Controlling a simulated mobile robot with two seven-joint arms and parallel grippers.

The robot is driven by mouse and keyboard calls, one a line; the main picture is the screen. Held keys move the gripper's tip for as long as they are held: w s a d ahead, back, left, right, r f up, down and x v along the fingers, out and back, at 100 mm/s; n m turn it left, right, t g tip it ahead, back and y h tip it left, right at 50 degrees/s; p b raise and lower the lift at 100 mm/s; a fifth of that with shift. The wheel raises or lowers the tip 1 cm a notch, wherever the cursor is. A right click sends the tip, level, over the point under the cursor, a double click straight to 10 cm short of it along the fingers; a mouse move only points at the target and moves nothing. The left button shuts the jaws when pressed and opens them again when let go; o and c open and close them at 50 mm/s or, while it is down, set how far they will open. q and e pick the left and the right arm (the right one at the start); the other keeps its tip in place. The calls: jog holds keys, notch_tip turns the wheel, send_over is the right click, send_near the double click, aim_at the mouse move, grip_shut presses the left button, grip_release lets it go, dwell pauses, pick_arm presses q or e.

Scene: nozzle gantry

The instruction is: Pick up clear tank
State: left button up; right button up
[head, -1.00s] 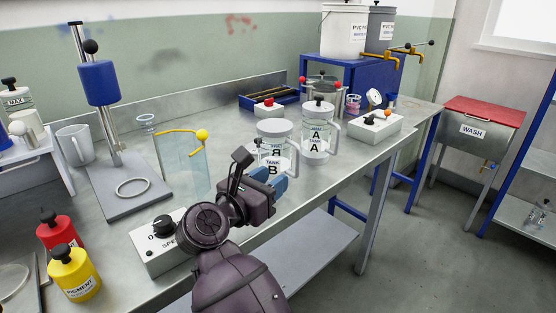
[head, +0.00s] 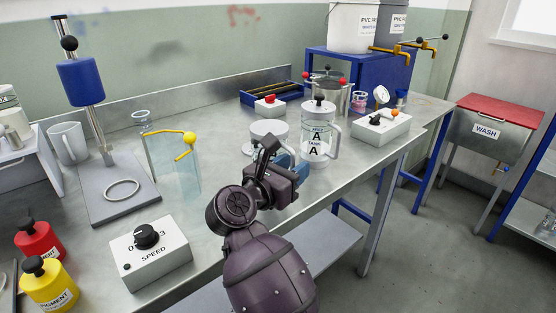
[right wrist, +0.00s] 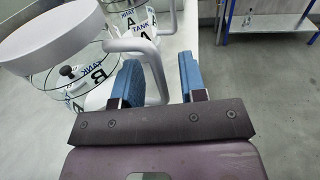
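Two clear tanks with white rims and white handles stand on the steel bench. Tank A (head: 317,143) is in plain sight, upright, with its lid and label showing. Tank B (head: 268,127) stands just left of it, mostly hidden behind my right gripper (head: 288,172) in the head view. In the right wrist view, tank B (right wrist: 60,85) is at the left, and its white handle (right wrist: 150,62) reaches down between the blue fingers of my right gripper (right wrist: 160,85). The fingers are apart, with a gap visible beside the handle. My left gripper is not in view.
A white speed control box (head: 150,252) stands on the bench near my right arm. A clear panel with a yellow handle (head: 172,165) and a stand with a blue head (head: 82,82) are at the left. A white control box (head: 382,126) stands right of tank A.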

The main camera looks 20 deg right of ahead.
jog(key=shift+w+d, duration=0.15)
jog(key=shift+d, duration=0.05)
jog(key=shift+a, duration=0.1)
jog(key=shift+c, duration=0.7)
grip_shut()
jog(key=shift+r, duration=0.15)
dwell(0.4)
